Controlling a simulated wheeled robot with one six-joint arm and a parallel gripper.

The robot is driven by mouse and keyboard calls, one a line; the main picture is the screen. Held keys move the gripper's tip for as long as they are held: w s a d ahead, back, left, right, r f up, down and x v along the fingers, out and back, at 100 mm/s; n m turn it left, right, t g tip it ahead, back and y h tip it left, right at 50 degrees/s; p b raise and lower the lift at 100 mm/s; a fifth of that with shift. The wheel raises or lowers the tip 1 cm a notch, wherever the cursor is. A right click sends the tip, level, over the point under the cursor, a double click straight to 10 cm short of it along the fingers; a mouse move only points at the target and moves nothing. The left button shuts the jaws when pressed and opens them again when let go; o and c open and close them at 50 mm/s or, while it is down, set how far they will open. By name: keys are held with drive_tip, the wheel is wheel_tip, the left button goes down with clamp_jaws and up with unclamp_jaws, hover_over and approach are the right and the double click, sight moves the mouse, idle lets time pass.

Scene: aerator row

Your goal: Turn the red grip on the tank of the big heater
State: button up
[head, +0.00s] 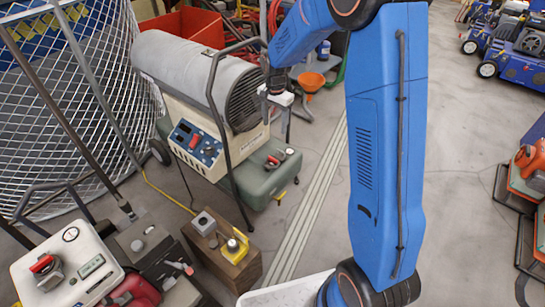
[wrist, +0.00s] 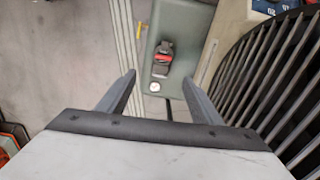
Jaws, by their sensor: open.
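The big heater (head: 190,85) stands at the upper middle of the head view, with a grey drum and a beige body. Its green tank (head: 258,180) sticks out at the lower right; the tank also shows in the wrist view (wrist: 190,25). On the tank top is the red grip (head: 272,161) on a dark fitting, beside a small round white gauge (head: 289,151). In the wrist view the red grip (wrist: 162,58) lies ahead, between and beyond the fingertips. My gripper (head: 277,116) is open and empty above the tank, apart from the grip; its fingers flank the wrist view (wrist: 158,78).
A black tube handle (head: 217,110) rises beside the heater, and its barred grille (wrist: 265,75) is close on the right in the wrist view. A wooden block (head: 228,262) and a beige machine with another red knob (head: 42,264) stand lower left. Floor right of the tank is clear.

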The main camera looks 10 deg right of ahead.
sight(273, 158)
drive_tip(key=shift+m, duration=0.3)
drive_tip(key=f, duration=0.6)
drive_tip(key=w+f, duration=0.1)
drive_tip(key=f, duration=1.3)
drive_tip(key=shift+w+a, duration=0.25)
drive_tip(key=shift+w, duration=0.05)
drive_tip(key=c, duration=1.1)
